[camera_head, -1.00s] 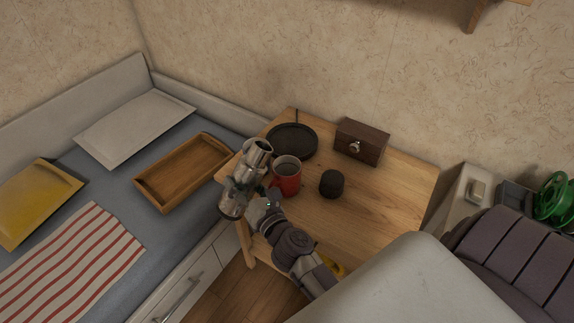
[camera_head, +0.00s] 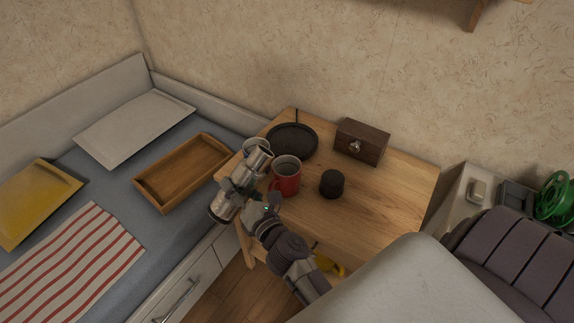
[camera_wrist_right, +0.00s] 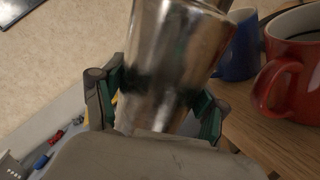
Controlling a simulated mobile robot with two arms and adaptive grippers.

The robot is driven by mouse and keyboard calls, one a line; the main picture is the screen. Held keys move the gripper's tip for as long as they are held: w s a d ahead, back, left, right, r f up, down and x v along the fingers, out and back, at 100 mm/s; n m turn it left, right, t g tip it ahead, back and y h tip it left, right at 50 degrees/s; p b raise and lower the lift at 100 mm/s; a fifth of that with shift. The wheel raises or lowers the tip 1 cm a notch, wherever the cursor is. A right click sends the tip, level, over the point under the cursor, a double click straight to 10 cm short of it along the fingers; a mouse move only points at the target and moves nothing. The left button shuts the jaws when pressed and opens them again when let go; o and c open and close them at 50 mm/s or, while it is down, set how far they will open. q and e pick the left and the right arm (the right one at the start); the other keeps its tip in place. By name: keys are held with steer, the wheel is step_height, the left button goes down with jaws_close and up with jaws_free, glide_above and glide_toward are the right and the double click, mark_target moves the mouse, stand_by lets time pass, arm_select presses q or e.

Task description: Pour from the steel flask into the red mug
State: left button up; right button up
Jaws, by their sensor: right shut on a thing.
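The steel flask (camera_head: 226,206) is held tilted in the head view, its upper end leaning right toward the red mug. It also fills the middle of the right wrist view (camera_wrist_right: 172,50). My right gripper (camera_head: 244,190) is shut around the flask's body, with a finger on each side in the wrist view (camera_wrist_right: 158,98). The red mug (camera_head: 287,180) stands upright on the wooden table, just right of the flask. It shows at the right edge of the wrist view (camera_wrist_right: 297,78). No stream of liquid is visible. My left gripper is not in view.
The table (camera_head: 385,205) also holds a black pan (camera_head: 293,140), a wooden box (camera_head: 361,142) and a dark cylinder (camera_head: 331,184). A blue mug (camera_wrist_right: 238,52) stands behind the flask. A wooden tray (camera_head: 183,172) lies on the bed at left. The table's right part is clear.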

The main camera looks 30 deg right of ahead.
steer(key=shift+a, duration=0.1)
steer(key=shift+m, duration=0.5)
steer(key=shift+a+r+m, duration=0.1)
steer(key=shift+m, duration=0.3)
steer(key=shift+r, duration=0.1)
steer(key=shift+a+r+m+p, duration=0.15)
steer(key=shift+r+m+p, duration=0.1)
steer(key=shift+m+p, duration=0.25)
steer(key=shift+a+r+m+p, duration=0.15)
steer(key=shift+r+m+p, duration=0.2)
steer(key=shift+p, duration=0.15)
